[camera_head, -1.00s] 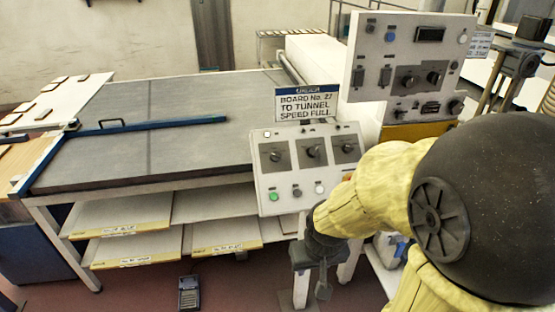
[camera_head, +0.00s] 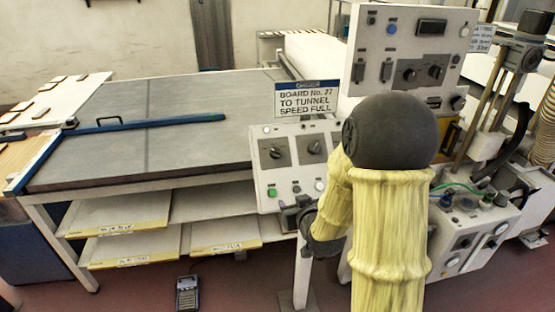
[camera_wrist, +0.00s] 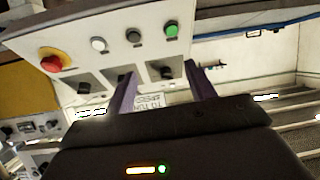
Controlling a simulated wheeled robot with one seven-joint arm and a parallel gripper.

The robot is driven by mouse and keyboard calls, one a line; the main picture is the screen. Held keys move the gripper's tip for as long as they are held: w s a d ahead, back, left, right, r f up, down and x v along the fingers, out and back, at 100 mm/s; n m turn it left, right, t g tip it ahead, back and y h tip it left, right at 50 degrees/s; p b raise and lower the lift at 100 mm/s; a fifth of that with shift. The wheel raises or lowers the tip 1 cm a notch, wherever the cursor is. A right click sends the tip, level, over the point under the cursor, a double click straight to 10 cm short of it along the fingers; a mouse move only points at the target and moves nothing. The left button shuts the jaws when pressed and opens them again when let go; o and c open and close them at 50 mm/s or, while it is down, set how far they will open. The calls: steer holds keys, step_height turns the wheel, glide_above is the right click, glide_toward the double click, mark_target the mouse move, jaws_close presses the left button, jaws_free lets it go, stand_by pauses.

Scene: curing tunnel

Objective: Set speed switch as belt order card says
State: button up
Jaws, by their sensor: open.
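The order card (camera_head: 309,100) stands above the small control panel (camera_head: 262,182) and reads "BOARD No. 27 TO TUNNEL SPEED FULL". In the head view, a left knob (camera_head: 275,152) and a middle knob (camera_head: 314,148) show on the panel; my arm hides the right side. Labels are too small to tell which is the speed switch. My gripper (camera_head: 299,214) is open at the panel's lower edge. The wrist view shows the panel upside down, with the fingers (camera_wrist: 161,88) apart near the knobs, holding nothing. Part of the card (camera_wrist: 151,101) shows between them.
The panel also carries a green button (camera_wrist: 171,31), a white button (camera_wrist: 98,43) and a red mushroom button (camera_wrist: 52,61). A taller control cabinet (camera_head: 394,58) stands behind right. A belt table (camera_head: 190,150) with shelves lies left. A handheld device (camera_head: 187,292) is on the floor.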

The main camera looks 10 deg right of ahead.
steer(key=w+t, duration=0.1)
steer(key=r+t, duration=0.1)
steer(key=t, duration=0.1)
steer(key=w+r+t+b, duration=0.1)
steer(key=shift+w+d+t+y, duration=0.3)
steer(key=shift+t, duration=0.1)
